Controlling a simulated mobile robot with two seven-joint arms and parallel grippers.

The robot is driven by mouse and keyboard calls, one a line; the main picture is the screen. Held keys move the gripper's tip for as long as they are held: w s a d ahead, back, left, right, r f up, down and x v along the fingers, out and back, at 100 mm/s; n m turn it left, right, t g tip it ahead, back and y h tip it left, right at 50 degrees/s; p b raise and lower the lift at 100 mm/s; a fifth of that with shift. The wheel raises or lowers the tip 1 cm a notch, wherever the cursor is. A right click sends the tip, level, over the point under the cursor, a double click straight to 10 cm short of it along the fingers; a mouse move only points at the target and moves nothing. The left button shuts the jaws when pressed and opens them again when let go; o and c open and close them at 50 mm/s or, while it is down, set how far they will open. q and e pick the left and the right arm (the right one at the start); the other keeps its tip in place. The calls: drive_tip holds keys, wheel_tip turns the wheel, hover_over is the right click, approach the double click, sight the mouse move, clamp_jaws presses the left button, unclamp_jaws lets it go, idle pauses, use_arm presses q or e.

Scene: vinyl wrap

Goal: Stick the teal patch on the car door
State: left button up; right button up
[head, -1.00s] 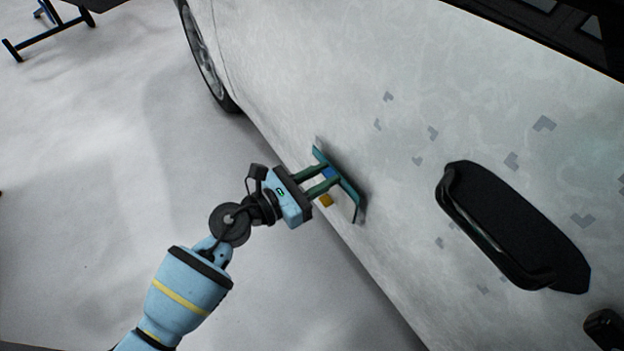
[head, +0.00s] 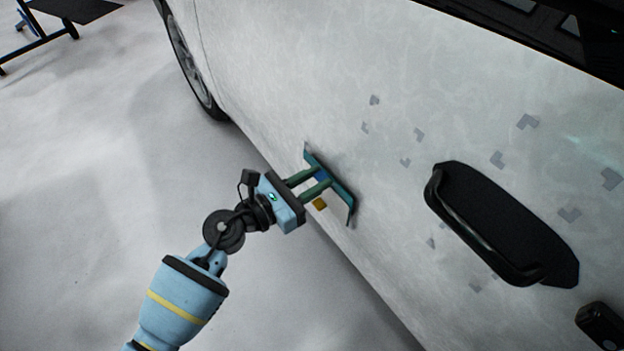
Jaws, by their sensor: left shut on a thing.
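The car door (head: 400,210) is a pale grey, mottled panel that fills the right half of the head view. The teal patch (head: 342,200) is a thin flat piece seen nearly edge-on, close to the lower part of the door. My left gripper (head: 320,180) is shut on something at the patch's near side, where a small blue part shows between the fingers. The patch casts a dark shadow on the door beside it. I cannot tell whether its far face touches the door. My right gripper is not in view.
A black door handle (head: 500,228) on a dark plate sticks out right of the patch. Several small grey marks (head: 527,122) dot the door. A wheel (head: 190,62) stands at upper left, and a dark table (head: 70,10) beyond it. The floor at left is clear.

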use_arm(q)
drive_tip(key=shift+w+d, duration=0.25)
drive_tip(key=shift+d, duration=0.15)
idle(1.3)
drive_tip(key=o, duration=1)
drive_tip(key=v, duration=0.7)
drive_tip(key=shift+s+a, duration=0.25)
drive_tip(key=shift+a, duration=0.05)
